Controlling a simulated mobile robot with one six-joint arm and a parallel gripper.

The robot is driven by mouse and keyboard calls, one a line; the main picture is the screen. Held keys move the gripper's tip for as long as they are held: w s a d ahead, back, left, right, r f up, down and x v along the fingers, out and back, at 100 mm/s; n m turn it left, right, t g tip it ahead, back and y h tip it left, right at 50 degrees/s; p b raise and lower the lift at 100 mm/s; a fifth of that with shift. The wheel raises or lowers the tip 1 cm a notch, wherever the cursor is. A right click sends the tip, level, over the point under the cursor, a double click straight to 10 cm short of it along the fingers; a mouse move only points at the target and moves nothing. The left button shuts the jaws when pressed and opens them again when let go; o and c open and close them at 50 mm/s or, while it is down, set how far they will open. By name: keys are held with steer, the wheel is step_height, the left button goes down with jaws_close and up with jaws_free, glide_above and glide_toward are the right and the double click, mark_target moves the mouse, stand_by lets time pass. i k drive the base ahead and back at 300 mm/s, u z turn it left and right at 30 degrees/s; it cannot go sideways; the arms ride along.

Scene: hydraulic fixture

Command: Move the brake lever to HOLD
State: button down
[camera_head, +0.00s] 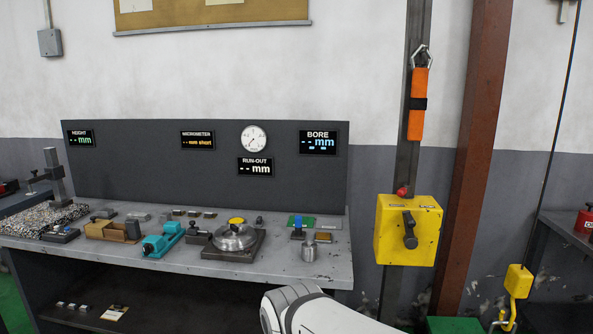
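A yellow box (388,247) is mounted on a dark post right of the bench. A black lever (410,230) stands on its front face, roughly upright with its knob end low. A small red knob or lamp (402,191) sits on top of the box. I cannot read any HOLD mark, and I cannot tell for sure that this lever is the brake lever. A white link of my arm shows at the bottom middle, below and left of the box. My gripper is not in view.
A grey workbench (330,268) carries gauges, blocks and a round fixture (234,237). A smaller yellow fitting (518,281) is lower right.

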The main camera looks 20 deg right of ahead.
mark_target(405, 191)
steer(key=z, duration=0.6)
steer(key=i, duration=1.45)
steer(key=z, duration=1)
steer(key=k, duration=0.85)
steer(key=z, duration=0.15)
steer(key=i, duration=0.9)
steer(key=u, duration=0.05)
